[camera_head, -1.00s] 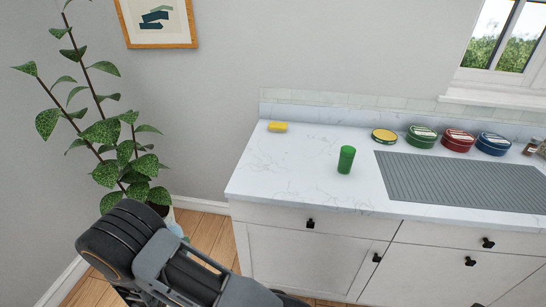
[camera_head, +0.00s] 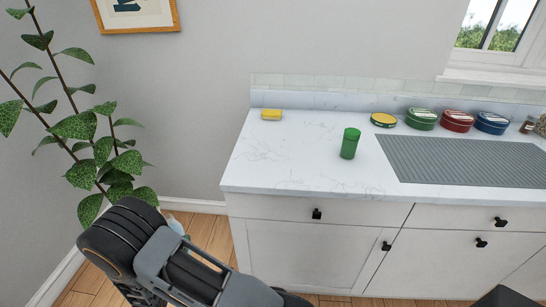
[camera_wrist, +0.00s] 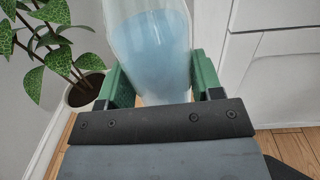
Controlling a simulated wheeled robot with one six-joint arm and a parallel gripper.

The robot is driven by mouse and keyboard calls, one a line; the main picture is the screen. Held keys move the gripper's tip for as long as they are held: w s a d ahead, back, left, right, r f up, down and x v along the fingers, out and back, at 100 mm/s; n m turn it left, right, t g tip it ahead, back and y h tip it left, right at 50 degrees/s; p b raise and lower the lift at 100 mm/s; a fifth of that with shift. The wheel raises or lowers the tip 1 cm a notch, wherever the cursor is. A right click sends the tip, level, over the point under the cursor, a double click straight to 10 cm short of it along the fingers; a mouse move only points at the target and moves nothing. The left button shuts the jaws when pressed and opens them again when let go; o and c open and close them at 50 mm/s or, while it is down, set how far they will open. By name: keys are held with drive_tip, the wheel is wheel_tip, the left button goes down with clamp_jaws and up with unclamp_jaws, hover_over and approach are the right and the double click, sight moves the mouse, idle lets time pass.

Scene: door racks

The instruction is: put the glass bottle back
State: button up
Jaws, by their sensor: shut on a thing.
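The glass bottle (camera_wrist: 150,50) is pale and clear with a light blue tint. It fills the upper middle of the wrist view, and its top is cut off by the frame. My gripper (camera_wrist: 155,82) is shut on it, with a green finger on each side. In the head view, a small pale blue part of the bottle (camera_head: 174,225) shows behind my arm, in front of the plant and low beside the counter. The gripper itself is hidden there.
A white counter (camera_head: 265,165) with drawers stands ahead. On it are a yellow sponge (camera_head: 271,115), a green cup (camera_head: 350,143), several round tins (camera_head: 457,120) and a grey ribbed mat (camera_head: 465,160). A potted plant (camera_head: 90,150) stands at left. Wooden floor (camera_head: 212,232) shows between them.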

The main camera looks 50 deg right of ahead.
drive_tip(key=shift+f+b, duration=0.35)
drive_tip(key=shift+f, duration=0.1)
drive_tip(key=shift+s+d+r, duration=0.3)
drive_tip(key=shift+d+r, duration=0.2)
drive_tip(key=shift+r, duration=0.05)
drive_tip(key=s+d+r+m+g, duration=0.4)
drive_tip(key=s+d+r+g, duration=0.2)
drive_tip(key=s+d+r, duration=0.4)
drive_tip(key=s+d+r+m+g+h, duration=0.1)
drive_tip(key=s+d+r+m+g, duration=0.3)
drive_tip(key=s+d+r, duration=0.6)
drive_tip(key=s+d+r+m+g+h, duration=0.1)
drive_tip(key=s+d+r+m+g, duration=0.3)
drive_tip(key=s+d+r+g, duration=0.4)
drive_tip(key=s+d+r, duration=0.1)
drive_tip(key=d+r, duration=0.2)
drive_tip(key=d, duration=0.2)
drive_tip(key=s+d+r, duration=0.1)
drive_tip(key=d+r, duration=0.2)
drive_tip(key=d, duration=0.3)
drive_tip(key=shift+m+g, duration=0.3)
drive_tip(key=shift+m, duration=0.1)
drive_tip(key=shift+d, duration=0.15)
